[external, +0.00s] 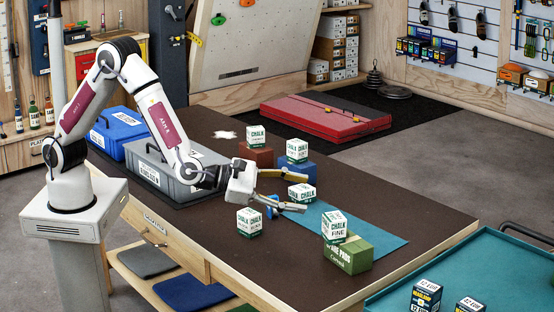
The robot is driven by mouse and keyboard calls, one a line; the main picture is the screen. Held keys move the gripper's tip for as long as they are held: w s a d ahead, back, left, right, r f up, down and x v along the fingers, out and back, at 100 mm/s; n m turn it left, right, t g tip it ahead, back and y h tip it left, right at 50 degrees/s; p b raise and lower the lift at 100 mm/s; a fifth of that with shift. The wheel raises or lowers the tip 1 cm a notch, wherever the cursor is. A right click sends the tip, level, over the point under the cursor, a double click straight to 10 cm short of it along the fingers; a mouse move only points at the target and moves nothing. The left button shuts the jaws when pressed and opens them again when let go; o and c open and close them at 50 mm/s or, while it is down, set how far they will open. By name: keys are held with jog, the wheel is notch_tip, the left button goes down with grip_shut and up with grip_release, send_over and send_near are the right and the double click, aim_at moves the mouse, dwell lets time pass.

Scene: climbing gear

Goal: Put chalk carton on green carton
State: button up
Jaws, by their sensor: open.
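The green carton (350,256) sits near the front right of the table. A further chalk carton (249,223) stands on the table in front of the gripper.
One chalk carton (256,137) is on a brown-red box (257,158), another (297,150) on a blue box (302,173). A blue mat (385,240) lies under the right side. Grey (175,172) and blue (120,132) cases stand at left. A teal cart (480,255) is at right.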

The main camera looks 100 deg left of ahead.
jog(key=s+a+r+m+g+h, duration=0.2)
jog(key=s+r+m, duration=0.4)
jog(key=s+m, duration=0.2)
jog(key=s+a+r+m+g+h, duration=0.25)
jog(key=s+r+m, duration=0.35)
jog(key=s+m, duration=0.3)
jog(key=s+a+f+m+g, duration=0.1)
jog(key=s+a+m, duration=0.2)
jog(key=s, duration=0.7)
jog(key=s+a+f+m+g+y, duration=0.1)
jog(key=s+a+m+g, duration=0.1)
jog(key=s+a+m, duration=0.2)
jog(key=s+a+f+m+g+y, duration=0.1)
jog(key=s+a+m, duration=0.3)
jog(key=s, duration=1.1)
jog(key=m+g, duration=0.1)
jog(key=m, duration=0.2)
jog(key=shift+s+m, duration=0.4)
jog(key=shift+o, duration=0.5)
